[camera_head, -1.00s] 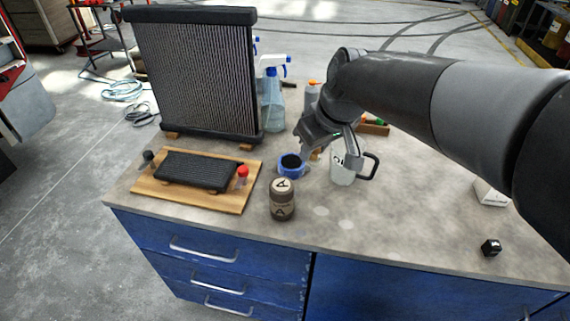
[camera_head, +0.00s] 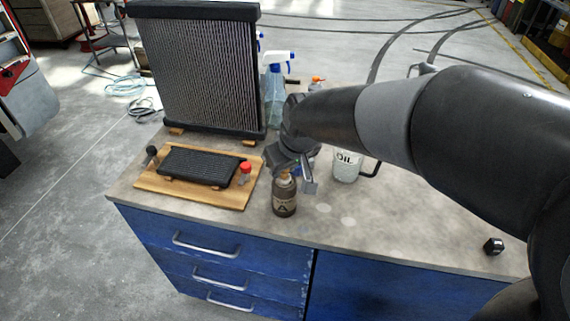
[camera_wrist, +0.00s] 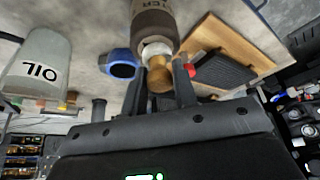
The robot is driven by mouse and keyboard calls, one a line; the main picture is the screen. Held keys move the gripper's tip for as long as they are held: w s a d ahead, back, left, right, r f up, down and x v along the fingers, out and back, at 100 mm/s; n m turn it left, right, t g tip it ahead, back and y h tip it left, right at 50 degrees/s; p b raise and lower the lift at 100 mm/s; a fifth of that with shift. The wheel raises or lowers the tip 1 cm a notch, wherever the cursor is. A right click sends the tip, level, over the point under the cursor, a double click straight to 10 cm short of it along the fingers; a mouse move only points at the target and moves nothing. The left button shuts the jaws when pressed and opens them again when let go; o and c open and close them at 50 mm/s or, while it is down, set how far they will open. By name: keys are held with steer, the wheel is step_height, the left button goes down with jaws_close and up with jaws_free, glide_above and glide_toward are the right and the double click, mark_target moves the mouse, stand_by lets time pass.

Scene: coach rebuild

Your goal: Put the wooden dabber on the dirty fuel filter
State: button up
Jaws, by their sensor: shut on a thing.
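My gripper (camera_head: 288,168) is shut on the wooden dabber (camera_head: 284,178), just above the brown fuel filter (camera_head: 284,198). In the wrist view, my gripper (camera_wrist: 160,82) has a finger on either side of the dabber's wooden knob (camera_wrist: 160,76), and its pale end (camera_wrist: 157,50) faces the filter. The filter, a dull brown canister with a pale label, also shows in the wrist view (camera_wrist: 153,22). It stands upright near the front edge of the bench. The dabber overlaps the filter's top in both views; I cannot tell whether they touch.
A blue tub (camera_wrist: 120,64) stands close behind the filter, mostly hidden in the head view. A white OIL jug (camera_head: 346,166) is to the right. A wooden board (camera_head: 192,195) with a finned dark panel is left. A large radiator (camera_head: 200,70) stands behind. The right benchtop is mostly clear.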

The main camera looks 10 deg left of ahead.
steer(key=o, duration=1)
steer(key=shift+f, duration=0.1)
steer(key=v, duration=1.2)
steer(key=s+d+f+m+h, duration=0.1)
steer(key=s+d+m, duration=0.2)
steer(key=d, duration=0.5)
steer(key=s+d+f+m+t+h, duration=0.1)
steer(key=s+d+f+m, duration=0.1)
steer(key=d, duration=0.6)
steer(key=s+d+f+m+t+h, duration=0.1)
steer(key=s+d+m, duration=0.3)
steer(key=d, duration=0.3)
steer(key=shift+s+d+f, duration=0.15)
steer(key=shift+s+d, duration=0.25)
steer(key=shift+s, duration=0.35)
